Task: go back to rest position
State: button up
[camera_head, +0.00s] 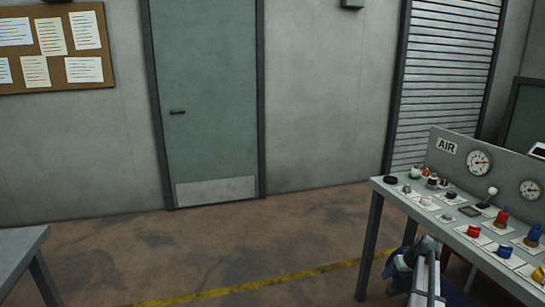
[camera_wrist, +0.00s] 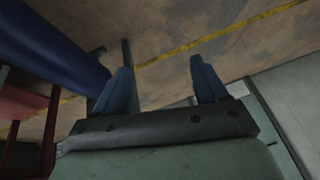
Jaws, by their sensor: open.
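My gripper (camera_wrist: 160,82) shows in the wrist view with its two blue fingers spread wide apart. Nothing is between the fingers, and the brown floor with a yellow line shows beyond them. In the head view, part of my arm shows at the lower right, in front of and below the front edge of the control bench (camera_head: 372,240). The fingertips cannot be made out clearly in the head view.
The bench top carries several knobs, valves and switches, including a red knob (camera_head: 473,231) and a blue one (camera_head: 504,251), below an upright panel with gauges (camera_head: 479,162). A grey table (camera_head: 20,245) stands at the left. The floor (camera_head: 210,250) between is clear, before a closed door (camera_head: 208,100).

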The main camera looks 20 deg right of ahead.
jog(key=s+a+f+g+y, duration=0.1)
jog(key=s+a+f+g, duration=0.3)
jog(key=a+f, duration=1.05)
jog(key=s+a+f+g+y, duration=0.15)
jog(key=s+a+f, duration=0.45)
jog(key=a+f, duration=0.85)
jog(key=s+a+f+n+g+h, duration=0.1)
jog(key=s+a+f+g, duration=0.2)
jog(key=s+a, duration=0.7)
jog(key=s+a+f+n+g+h, duration=0.1)
jog(key=s+a+f+g+h, duration=0.1)
jog(key=s+a, duration=0.8)
jog(key=s+f+g, duration=0.1)
jog(key=s, duration=0.6)
jog(key=shift+f, duration=0.2)
jog(key=shift+h, duration=0.25)
